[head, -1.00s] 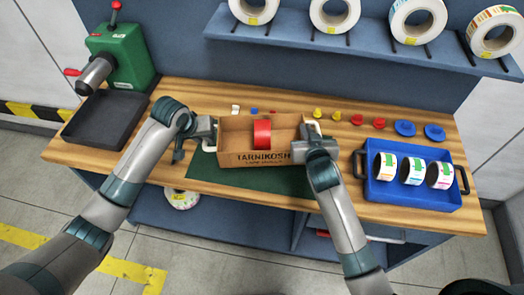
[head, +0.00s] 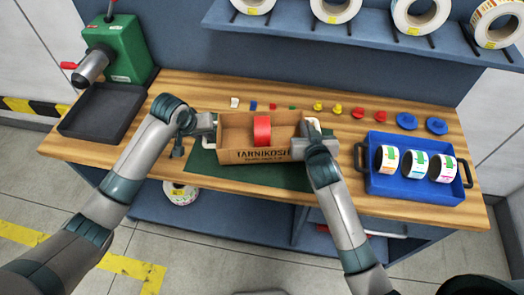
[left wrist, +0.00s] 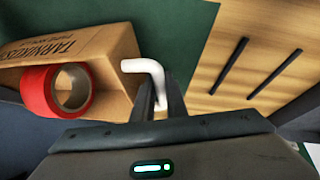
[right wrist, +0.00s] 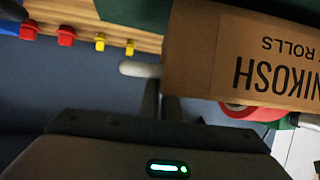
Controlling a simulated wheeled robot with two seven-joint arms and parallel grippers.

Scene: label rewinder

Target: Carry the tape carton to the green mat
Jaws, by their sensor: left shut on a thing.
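The tape carton (head: 244,156) is an open brown box with dark lettering and a red tape roll (head: 262,131) inside. It is over the green mat (head: 205,172), mostly toward its back; I cannot tell if it touches the mat. My left gripper (head: 207,128) is shut on the white handle (left wrist: 148,68) at the carton's left end. My right gripper (head: 314,140) is at the right-end white handle (right wrist: 140,69). Its fingers are close together there, but their grip on the handle is hidden.
A blue tray (head: 405,191) with several label rolls stands to the right. Small coloured pegs and blue discs (head: 407,121) line the bench behind. A green machine (head: 120,50) and black tray (head: 92,112) are at the left. Bare wood lies between mat and blue tray.

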